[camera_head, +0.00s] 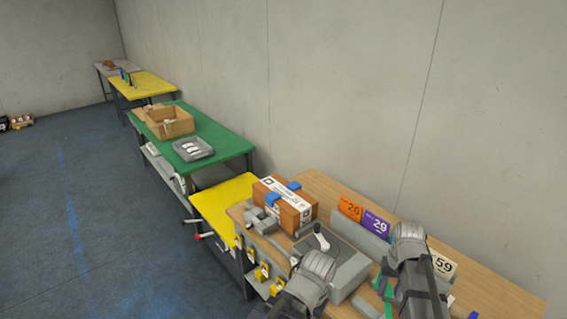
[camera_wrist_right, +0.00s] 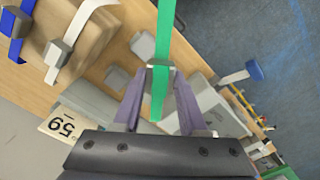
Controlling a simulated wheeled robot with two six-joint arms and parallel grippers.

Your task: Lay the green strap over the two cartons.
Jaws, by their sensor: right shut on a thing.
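The green strap (camera_wrist_right: 162,45) runs up out of the right wrist view, and short parts of it (camera_head: 387,272) show beside my right arm in the head view. My right gripper (camera_wrist_right: 160,75) is shut on the strap, its two fingers closing on it from both sides. The orange-brown cartons (camera_head: 298,213) stand together at the table's back left, with a white label band and blue pieces; I cannot tell where one ends. Brown surfaces with a blue and a white strap show at the wrist view's upper left.
The wooden table (camera_head: 325,187) carries grey blocks (camera_head: 262,221) and a grey box with a dark top (camera_head: 345,265). Orange, purple (camera_head: 376,224) and white number cards stand along the back. A yellow table (camera_head: 222,200) and a green table (camera_head: 225,146) lie beyond.

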